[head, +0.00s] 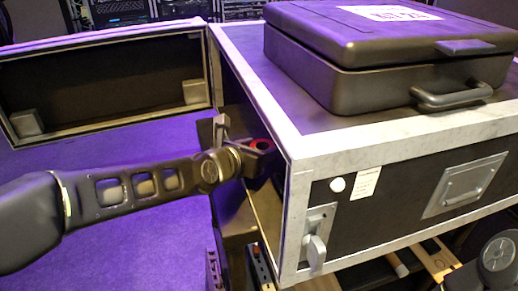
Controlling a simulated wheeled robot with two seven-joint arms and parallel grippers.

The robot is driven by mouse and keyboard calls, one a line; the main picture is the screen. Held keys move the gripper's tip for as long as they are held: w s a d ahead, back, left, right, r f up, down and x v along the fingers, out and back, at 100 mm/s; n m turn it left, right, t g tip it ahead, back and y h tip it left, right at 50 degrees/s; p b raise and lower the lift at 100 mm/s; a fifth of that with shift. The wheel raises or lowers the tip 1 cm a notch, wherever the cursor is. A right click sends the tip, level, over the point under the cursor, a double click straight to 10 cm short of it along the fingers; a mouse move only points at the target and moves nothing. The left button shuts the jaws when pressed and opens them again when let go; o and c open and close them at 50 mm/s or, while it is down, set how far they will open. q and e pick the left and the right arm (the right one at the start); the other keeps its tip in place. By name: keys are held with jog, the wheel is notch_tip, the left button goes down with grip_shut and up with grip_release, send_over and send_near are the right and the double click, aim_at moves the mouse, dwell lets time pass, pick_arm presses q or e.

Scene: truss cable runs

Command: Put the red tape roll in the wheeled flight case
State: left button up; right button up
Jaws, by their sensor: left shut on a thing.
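The red tape roll (261,143) shows as a small red ring with a dark centre at the fingers of my left gripper (250,148). The gripper is shut on it, and the fingers hide part of it. The flight case (228,35) is a large black box with silver edges, and its left side is open. Its door panel (95,85) is swung out to the left. The gripper and roll are at this open side, beside the case's front corner. I cannot tell how far inside they are. My right gripper is not in view.
A closed black hard case (385,60) with a white label and a handle lies on top of the flight case. A latch (317,238) is on the front face. Wooden pieces (437,260) lie below at right. Purple floor (140,235) is clear at left.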

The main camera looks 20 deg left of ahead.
pick_arm(q)
jog(key=shift+f, duration=0.2)
jog(key=o, duration=1.5)
jog(key=shift+r, duration=0.1)
jog(key=shift+r, duration=0.15)
jog(key=b+v, duration=0.1)
jog(key=v, duration=1.1)
